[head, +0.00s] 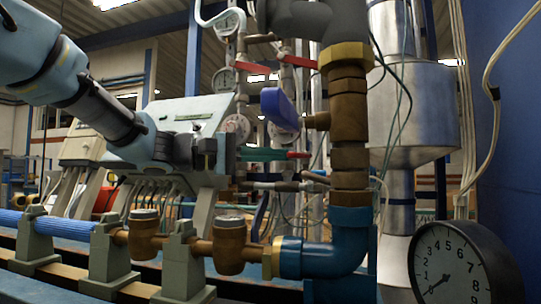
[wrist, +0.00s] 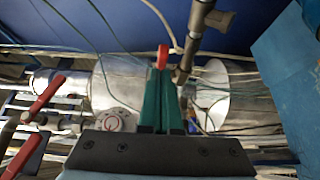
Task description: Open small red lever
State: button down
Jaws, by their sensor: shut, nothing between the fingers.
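My gripper (head: 286,154) reaches in from the left in the head view, with its green fingers together. In the wrist view my gripper (wrist: 161,72) shows its two green fingers side by side with nothing visible between them. The small red lever (head: 299,155) shows just past the fingertips in the head view. In the wrist view its rounded red end (wrist: 162,57) is right at the fingertips, next to a grey pipe fitting. I cannot tell whether the fingers touch it. Most of the lever's length is hidden.
Larger red levers (head: 259,69) sit above on the pipes, and a blue handle (head: 279,109) stands close above my fingers. A brown vertical pipe (head: 349,122) is just right of the fingertips. A black-rimmed gauge (head: 462,264) is at lower right.

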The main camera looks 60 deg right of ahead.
jog(key=s+t+b, duration=0.1)
jog(key=b, duration=0.2)
jog(key=s+n+t+h+b, duration=0.1)
jog(key=b, duration=0.2)
jog(key=shift+s+a+n, duration=0.1)
jog(key=shift+a+n, duration=0.2)
jog(key=shift+a, duration=0.05)
